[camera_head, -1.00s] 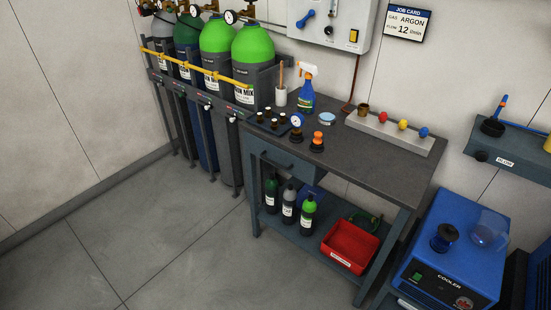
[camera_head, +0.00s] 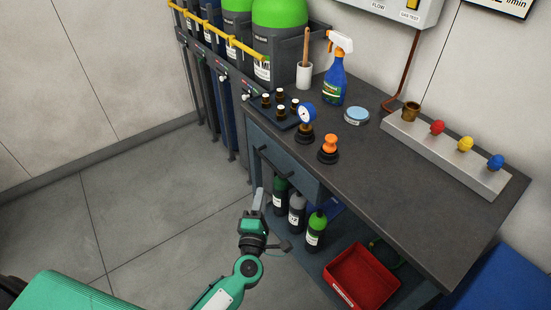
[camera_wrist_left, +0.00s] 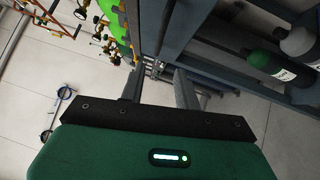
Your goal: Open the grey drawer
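The grey drawer (camera_head: 292,173) sits under the top of the dark workbench, near its left end. Its front looks flush with the bench, and a dark bar handle (camera_head: 276,162) runs across it. My left gripper (camera_head: 260,194) is in front of and below the drawer, apart from the handle. In the left wrist view its two fingers (camera_wrist_left: 158,88) stand apart with nothing held between them. My right gripper is not in view.
Small bottles (camera_head: 297,212) and a red bin (camera_head: 362,277) stand on the lower shelf. The workbench top (camera_head: 395,180) holds a spray bottle (camera_head: 333,82), a gauge (camera_head: 307,116) and a knob rack (camera_head: 445,150). Gas cylinders (camera_head: 288,15) stand behind left. Floor at left is clear.

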